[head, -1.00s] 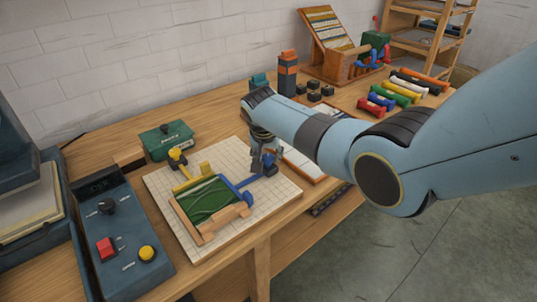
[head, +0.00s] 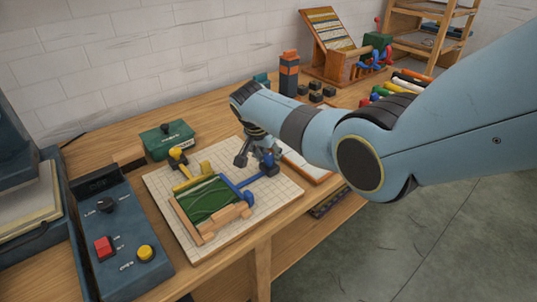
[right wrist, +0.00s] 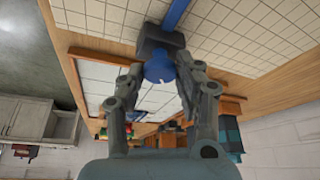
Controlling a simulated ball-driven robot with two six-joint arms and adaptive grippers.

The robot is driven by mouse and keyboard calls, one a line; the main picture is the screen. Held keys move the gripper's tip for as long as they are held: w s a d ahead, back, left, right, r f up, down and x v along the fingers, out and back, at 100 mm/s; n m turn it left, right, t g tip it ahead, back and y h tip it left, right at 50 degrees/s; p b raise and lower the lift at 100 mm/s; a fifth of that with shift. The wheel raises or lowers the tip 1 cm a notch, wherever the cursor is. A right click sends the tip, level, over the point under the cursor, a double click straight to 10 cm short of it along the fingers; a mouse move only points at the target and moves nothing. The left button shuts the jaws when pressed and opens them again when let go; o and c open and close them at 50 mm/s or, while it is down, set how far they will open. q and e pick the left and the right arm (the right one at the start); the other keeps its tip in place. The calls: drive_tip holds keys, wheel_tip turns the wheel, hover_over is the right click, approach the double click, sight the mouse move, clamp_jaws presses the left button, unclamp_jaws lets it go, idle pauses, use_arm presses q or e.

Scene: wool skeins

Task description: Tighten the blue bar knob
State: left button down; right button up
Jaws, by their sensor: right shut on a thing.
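The blue bar (head: 241,184) runs from the edge of the green piece (head: 207,199) toward a dark blue block on the white gridded board (head: 262,203). The blue bar knob (right wrist: 158,68) sits at the bar's far end, between my fingers in the right wrist view. My right gripper (head: 256,161) points down over that end, with one finger on either side, and is shut on the knob. The fingers and wrist partly hide the knob in the head view. A yellow bar (head: 184,172) with a yellow knob (head: 177,153) lies to the left. My left gripper is out of view.
A green box (head: 167,141) stands behind the board. A dark control box (head: 120,235) with red and yellow buttons stands to its left. A stacked orange and dark block tower (head: 289,73) and several small dark blocks stand behind my arm. Coloured rolls lie right.

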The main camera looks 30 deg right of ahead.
drive_tip(key=o, duration=1.1)
drive_tip(key=shift+a+r, duration=0.1)
drive_tip(key=v, duration=1.1)
drive_tip(key=shift+a+r, duration=0.15)
drive_tip(key=shift+r, duration=0.2)
drive_tip(key=shift+s, duration=0.1)
